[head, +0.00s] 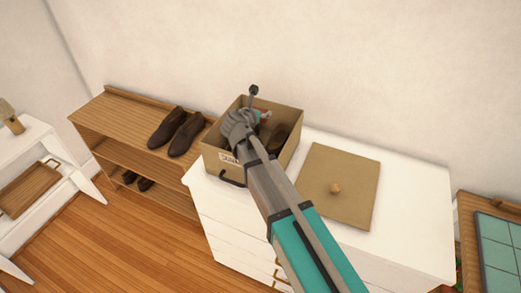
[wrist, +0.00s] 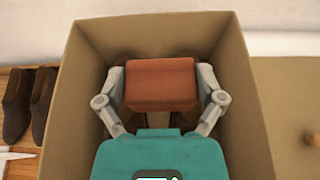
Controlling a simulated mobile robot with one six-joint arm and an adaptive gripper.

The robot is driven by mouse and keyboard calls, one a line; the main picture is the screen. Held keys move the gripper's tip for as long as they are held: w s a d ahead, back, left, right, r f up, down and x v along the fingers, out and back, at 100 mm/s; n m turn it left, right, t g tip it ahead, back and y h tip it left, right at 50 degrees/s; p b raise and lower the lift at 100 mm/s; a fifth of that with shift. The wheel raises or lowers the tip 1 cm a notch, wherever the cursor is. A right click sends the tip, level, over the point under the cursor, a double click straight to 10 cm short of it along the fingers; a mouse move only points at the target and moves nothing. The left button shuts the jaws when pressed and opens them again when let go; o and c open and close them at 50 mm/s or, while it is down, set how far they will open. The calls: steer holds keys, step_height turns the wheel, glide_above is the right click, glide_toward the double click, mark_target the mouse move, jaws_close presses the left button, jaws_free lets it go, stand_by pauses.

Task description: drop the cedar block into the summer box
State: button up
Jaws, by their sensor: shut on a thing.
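The cedar block (wrist: 162,82) is a reddish-brown block between the two fingers of my gripper (wrist: 162,92) in the wrist view. My gripper is shut on it from both sides. The block is over the open summer box (wrist: 240,90), framed by its walls. I cannot tell how far the block is above the box floor. In the head view the cardboard summer box (head: 225,164) stands at the left end of the white dresser, with a partly hidden label on its front. My arm covers part of the box, and something dark shows inside it.
A flat cardboard lid (head: 345,210) with a wooden knob lies on the dresser (head: 415,220), right of the box. Brown shoes (head: 186,138) stand on a wooden shoe rack (head: 120,118) to the left. A wooden stand with a green tiled top (head: 500,250) is at far right.

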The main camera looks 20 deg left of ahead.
steer(key=shift+f+b, duration=1.2)
steer(key=shift+f, duration=0.3)
steer(key=o, duration=0.7)
steer(key=shift+o, duration=0.2)
steer(key=shift+w, duration=0.1)
